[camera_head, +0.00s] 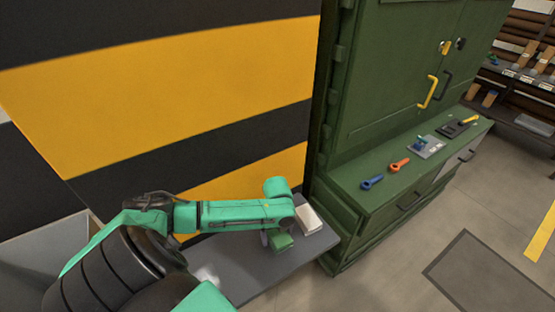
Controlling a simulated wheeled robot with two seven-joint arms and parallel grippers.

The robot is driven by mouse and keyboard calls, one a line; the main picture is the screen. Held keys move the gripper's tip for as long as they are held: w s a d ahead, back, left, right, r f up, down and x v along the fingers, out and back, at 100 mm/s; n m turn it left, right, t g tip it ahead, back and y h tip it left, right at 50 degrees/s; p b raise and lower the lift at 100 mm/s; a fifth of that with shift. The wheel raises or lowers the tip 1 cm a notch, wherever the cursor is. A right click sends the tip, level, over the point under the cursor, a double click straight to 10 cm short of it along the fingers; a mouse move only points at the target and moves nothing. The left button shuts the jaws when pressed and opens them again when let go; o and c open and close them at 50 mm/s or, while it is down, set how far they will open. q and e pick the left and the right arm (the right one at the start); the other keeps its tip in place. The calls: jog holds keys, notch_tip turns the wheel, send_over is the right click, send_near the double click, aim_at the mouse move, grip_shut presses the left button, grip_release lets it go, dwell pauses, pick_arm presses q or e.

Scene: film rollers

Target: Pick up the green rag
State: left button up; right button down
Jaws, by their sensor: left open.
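The green rag (283,243) is a small dark-green folded block on the grey shelf (250,284) below the striped wall. My left arm comes in from the left, and my left gripper (267,239) points down at the rag's left side. The gripper is open, but its fingers are small and partly hidden by the wrist. I cannot tell whether they touch the rag. My right gripper is not in view.
A white block (309,219) lies just right of the rag on the same shelf. A green cabinet (345,213) stands close on the right, with blue (372,183) and orange (399,165) tools on its ledge. The floor in front is clear.

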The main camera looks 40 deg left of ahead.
aim_at(277, 233)
pick_arm(q)
jog(key=shift+c, duration=0.3)
jog(key=shift+a, duration=0.1)
jog(key=c, duration=1)
jog(key=shift+c, duration=0.6)
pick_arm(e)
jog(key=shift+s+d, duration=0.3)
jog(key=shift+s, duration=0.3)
